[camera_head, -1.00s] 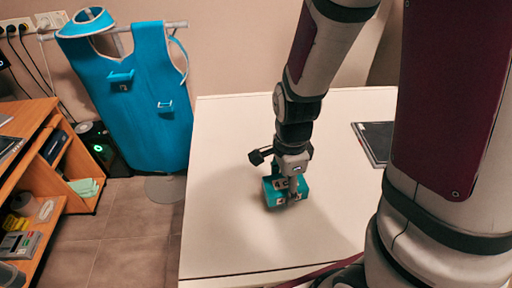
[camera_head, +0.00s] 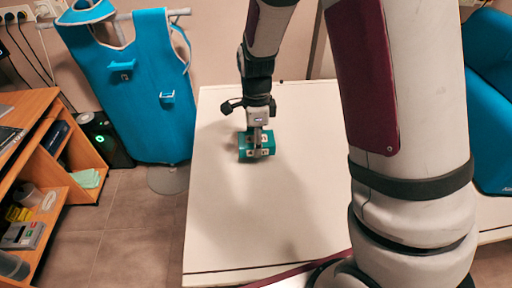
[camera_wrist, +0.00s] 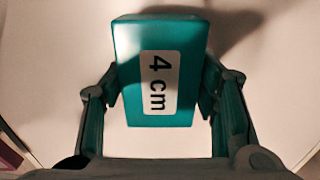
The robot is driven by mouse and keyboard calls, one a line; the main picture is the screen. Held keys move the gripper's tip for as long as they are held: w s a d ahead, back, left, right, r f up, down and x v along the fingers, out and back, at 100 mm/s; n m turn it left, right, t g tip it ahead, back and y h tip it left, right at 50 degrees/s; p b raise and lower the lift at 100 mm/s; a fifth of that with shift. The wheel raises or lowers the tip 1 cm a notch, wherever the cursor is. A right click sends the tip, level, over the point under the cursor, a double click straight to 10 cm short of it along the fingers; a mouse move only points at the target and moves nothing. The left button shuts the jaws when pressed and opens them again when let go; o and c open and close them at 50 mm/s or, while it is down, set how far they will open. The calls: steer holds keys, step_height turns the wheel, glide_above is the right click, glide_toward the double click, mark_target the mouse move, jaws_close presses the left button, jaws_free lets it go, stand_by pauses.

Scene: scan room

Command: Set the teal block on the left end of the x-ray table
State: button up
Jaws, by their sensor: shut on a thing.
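The teal block (camera_head: 243,146) is held in my gripper (camera_head: 257,150) over the left part of the white x-ray table (camera_head: 225,225). In the wrist view the teal block (camera_wrist: 187,110) shows a white label reading "4 cm" and sits between the two fingers of my gripper (camera_wrist: 160,95), which are shut on it. A shadow lies near the block on the table. I cannot tell whether the block's underside touches the table top.
A blue lead apron (camera_head: 145,90) hangs on a rail left of the table. A wooden desk (camera_head: 40,115) with shelves stands at the far left. A blue seat (camera_head: 490,100) is at the right edge. The table's front left is bare.

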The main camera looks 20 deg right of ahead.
steer(key=shift+f, duration=1.75)
steer(key=shift+f, duration=0.1)
steer(key=o, duration=1.4)
steer(key=shift+c, duration=0.2)
